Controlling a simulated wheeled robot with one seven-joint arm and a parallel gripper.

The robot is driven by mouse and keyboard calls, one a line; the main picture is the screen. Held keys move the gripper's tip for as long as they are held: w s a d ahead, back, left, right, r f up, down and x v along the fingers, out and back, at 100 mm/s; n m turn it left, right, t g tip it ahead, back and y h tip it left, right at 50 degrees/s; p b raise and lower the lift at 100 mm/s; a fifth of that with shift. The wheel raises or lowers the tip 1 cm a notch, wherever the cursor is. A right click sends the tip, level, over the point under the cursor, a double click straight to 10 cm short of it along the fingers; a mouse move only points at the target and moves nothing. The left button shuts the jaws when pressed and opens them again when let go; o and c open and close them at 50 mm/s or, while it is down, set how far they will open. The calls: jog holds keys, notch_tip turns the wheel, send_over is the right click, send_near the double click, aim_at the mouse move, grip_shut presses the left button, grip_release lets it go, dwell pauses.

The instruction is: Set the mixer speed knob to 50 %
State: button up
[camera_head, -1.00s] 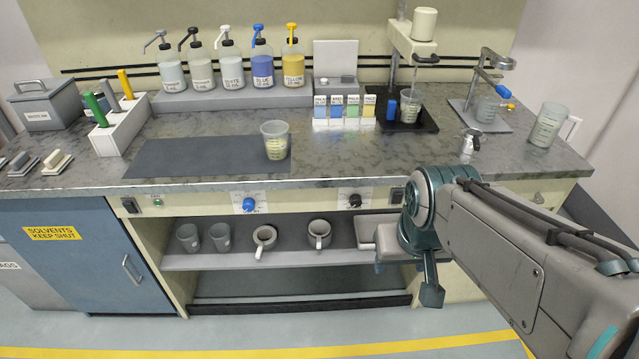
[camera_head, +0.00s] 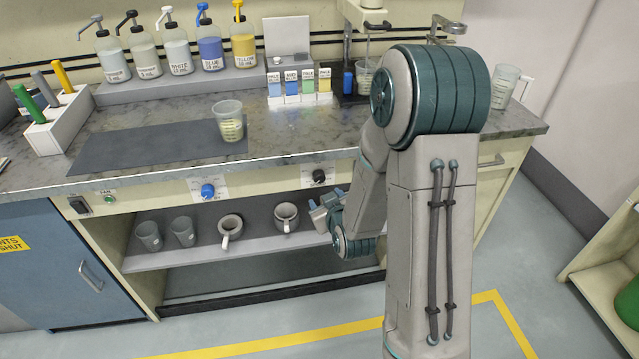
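Two knobs sit on the bench's front panel: a blue knob (camera_head: 208,191) and a black knob (camera_head: 319,176) to its right. Each has a small white label plate with marks too small to read, so I cannot tell the settings or which plate names the mixer. The mixer (camera_head: 366,18) stands at the back right, partly hidden by my arm. My gripper (camera_head: 324,206) is below and slightly right of the black knob, in front of the shelf opening, apparently apart from the knob. It is small and partly hidden, so its opening is unclear.
A rocker switch (camera_head: 78,205) and green button (camera_head: 109,199) are at the panel's left. Floor is free in front.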

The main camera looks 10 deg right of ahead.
aim_at(320, 180)
jog(key=shift+s+d+f+t+h+b, duration=0.2)
jog(key=shift+f+t+b, duration=0.15)
jog(key=shift+f+t, duration=0.45)
jog(key=shift+s+d+f+t+h+b, duration=0.15)
jog(key=shift+f+t+b, duration=0.25)
jog(key=shift+f+t, duration=0.4)
jog(key=shift+s+d+f+t+h+b, duration=0.15)
jog(key=shift+s+f+t+b, duration=0.15)
jog(key=shift+f+t, duration=0.5)
jog(key=w+b, duration=0.3)
jog(key=w, duration=1)
jog(key=shift+w, duration=0.35)
jog(key=shift+c, duration=0.2)
jog(key=c, duration=0.9)
